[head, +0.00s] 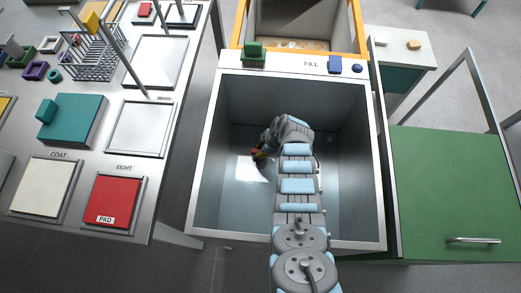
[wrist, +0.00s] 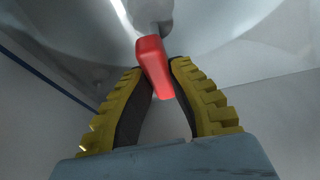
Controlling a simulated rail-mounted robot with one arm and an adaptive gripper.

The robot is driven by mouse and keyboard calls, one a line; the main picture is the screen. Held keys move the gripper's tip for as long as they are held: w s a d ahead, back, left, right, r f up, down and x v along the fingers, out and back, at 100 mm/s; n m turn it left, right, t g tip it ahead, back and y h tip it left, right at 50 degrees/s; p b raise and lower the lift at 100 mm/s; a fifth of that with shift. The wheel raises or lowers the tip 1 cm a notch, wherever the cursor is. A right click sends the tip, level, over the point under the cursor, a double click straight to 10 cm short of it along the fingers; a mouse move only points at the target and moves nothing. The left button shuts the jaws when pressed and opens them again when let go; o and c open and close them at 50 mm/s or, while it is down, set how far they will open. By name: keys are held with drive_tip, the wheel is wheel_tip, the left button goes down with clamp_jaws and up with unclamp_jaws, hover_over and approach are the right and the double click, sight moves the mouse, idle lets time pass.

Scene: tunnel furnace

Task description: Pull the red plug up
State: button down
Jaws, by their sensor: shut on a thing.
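The red plug (wrist: 154,66) sits between the tips of my gripper's two yellow-and-black fingers in the wrist view. My gripper (wrist: 157,84) is shut on it. A pale grey stem-like part shows just beyond the plug. In the head view my arm reaches down into the grey open basin (head: 205,170), and my gripper (head: 258,154) is low inside it, near the basin floor. The plug is mostly hidden there by the arm and is too small to tell apart clearly. I cannot tell whether the plug is seated in the floor or lifted.
The basin walls surround my arm. A label reading FILL (head: 311,64), a green block (head: 253,55) and a blue block (head: 335,64) are on its far rim. A table with a red pad (head: 115,198) stands left. A green cabinet top (head: 445,185) stands right.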

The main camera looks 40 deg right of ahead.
drive_tip(key=c, duration=0.9)
unclamp_jaws()
drive_tip(key=shift+w+r, duration=0.1)
drive_tip(key=shift+w, duration=0.1)
drive_tip(key=shift+s, duration=0.15)
drive_tip(key=shift+v, duration=5.95)
